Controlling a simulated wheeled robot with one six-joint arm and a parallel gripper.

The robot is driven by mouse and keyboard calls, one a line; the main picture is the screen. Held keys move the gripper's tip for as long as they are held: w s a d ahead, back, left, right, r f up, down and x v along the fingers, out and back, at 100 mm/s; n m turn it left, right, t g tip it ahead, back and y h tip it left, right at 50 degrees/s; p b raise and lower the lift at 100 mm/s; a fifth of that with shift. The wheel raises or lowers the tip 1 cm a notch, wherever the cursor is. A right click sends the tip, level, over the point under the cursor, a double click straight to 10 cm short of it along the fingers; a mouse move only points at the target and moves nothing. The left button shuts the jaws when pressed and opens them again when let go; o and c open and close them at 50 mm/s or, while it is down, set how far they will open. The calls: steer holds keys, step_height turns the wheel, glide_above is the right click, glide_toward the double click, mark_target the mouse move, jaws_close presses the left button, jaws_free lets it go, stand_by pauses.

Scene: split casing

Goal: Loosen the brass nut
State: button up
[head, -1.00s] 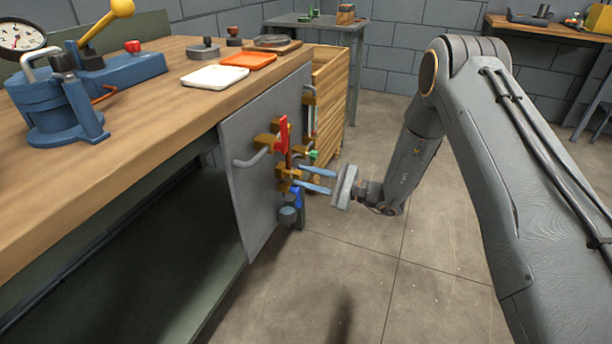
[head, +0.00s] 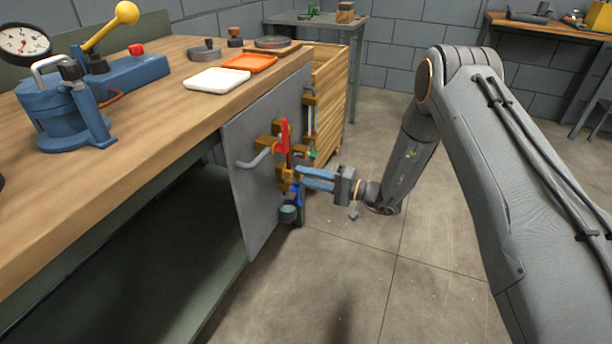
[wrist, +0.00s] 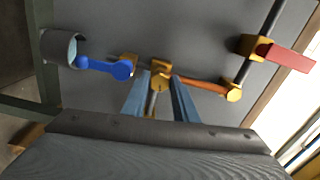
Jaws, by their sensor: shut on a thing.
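The brass nut (wrist: 158,82) is part of the brass pipework on an upright grey panel (head: 247,195) at the bench front. My gripper (wrist: 160,84) has its two blue fingers on either side of the nut and is shut on it. In the head view my gripper (head: 299,176) reaches the pipework from the right, and its fingers hide most of the nut. A copper-coloured pipe (wrist: 203,84) runs from beside the nut to another brass fitting (wrist: 233,92).
A red handle (head: 283,136) sits above the nut. A blue lever (wrist: 105,67) and a grey cup (wrist: 60,47) are close by. A grey bent pipe (head: 252,160) sticks out at left.

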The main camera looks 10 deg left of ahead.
steer(key=shift+d+f+n+p, duration=0.1)
steer(key=shift+n+p, duration=0.85)
steer(key=shift+n, duration=2.75)
steer(key=shift+d+f+n+p, duration=0.1)
steer(key=shift+n+p, duration=0.85)
steer(key=shift+n, duration=2.75)
steer(key=o, duration=0.9)
steer(key=shift+o, duration=0.8)
steer(key=shift+a+r, duration=0.1)
